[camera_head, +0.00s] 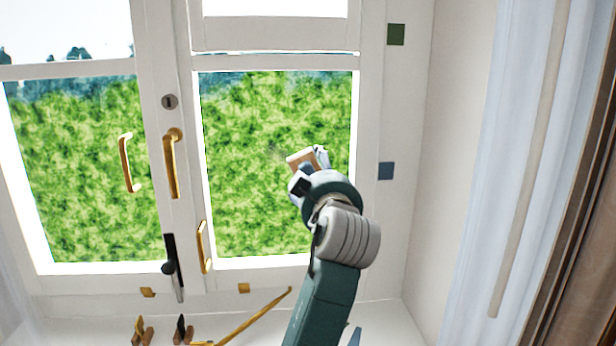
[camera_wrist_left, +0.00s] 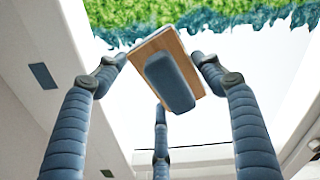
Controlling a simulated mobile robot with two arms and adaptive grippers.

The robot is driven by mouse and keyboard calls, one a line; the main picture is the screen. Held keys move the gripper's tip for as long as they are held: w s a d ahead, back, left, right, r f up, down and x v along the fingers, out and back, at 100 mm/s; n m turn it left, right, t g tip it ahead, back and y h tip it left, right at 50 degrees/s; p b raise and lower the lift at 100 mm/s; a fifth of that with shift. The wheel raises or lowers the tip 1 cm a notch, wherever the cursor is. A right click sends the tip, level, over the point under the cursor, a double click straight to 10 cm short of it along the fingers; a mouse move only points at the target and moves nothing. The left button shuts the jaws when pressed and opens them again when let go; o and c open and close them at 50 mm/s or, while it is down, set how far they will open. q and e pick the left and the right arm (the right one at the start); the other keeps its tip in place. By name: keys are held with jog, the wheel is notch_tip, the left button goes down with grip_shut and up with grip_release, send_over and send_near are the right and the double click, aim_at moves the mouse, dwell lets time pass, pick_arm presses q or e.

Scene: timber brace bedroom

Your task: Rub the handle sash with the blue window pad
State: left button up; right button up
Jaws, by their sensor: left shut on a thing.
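The window pad shows in the left wrist view as a tan wooden board with a blue block (camera_wrist_left: 170,82) on the side facing the camera. My left gripper (camera_wrist_left: 165,65) is shut on it, fingers at its sides. In the head view the left gripper (camera_head: 312,163) holds the pad (camera_head: 299,158) in front of the right sash's glass; contact with the glass cannot be told. The right sash (camera_head: 278,262) has a white frame and a brass handle (camera_head: 203,247) low on its left side. The left sash (camera_head: 95,267) has a brass handle (camera_head: 128,163) over its glass. My right gripper is not in view.
A larger brass handle (camera_head: 171,163) and a dark lever (camera_head: 172,265) are on the middle post. A green square (camera_head: 396,34) and a blue square (camera_head: 386,171) sit right of the window. A brass bar (camera_head: 255,318) crosses above the sill. A pale curtain (camera_head: 520,150) hangs at right.

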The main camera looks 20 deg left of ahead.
aim_at(293, 163)
pick_arm(q)
jog(key=shift+s+a+r+p, duration=0.15)
jog(key=shift+a+r+p, duration=0.1)
jog(key=shift+r+p, duration=0.3)
jog(key=shift+s+a+r+p, duration=0.1)
jog(key=shift+a+r+p, duration=0.15)
jog(key=shift+r, duration=0.45)
jog(key=shift+s+a, duration=0.5)
jog(key=shift+a, duration=0.25)
jog(key=shift+s+a, duration=0.45)
jog(key=shift+a, duration=0.3)
jog(key=shift+s+a+p, duration=0.35)
jog(key=shift+s+a, duration=0.25)
jog(key=shift+a, duration=0.35)
jog(key=shift+s+a+p, duration=0.35)
jog(key=shift+s+a, duration=0.25)
jog(key=shift+a, duration=0.35)
jog(key=shift+s+a+p, duration=0.35)
jog(key=shift+s+a, duration=0.25)
jog(key=shift+a, duration=0.35)
jog(key=shift+d, duration=0.1)
jog(key=shift+s+d, duration=0.1)
jog(key=shift+v, duration=2.8)
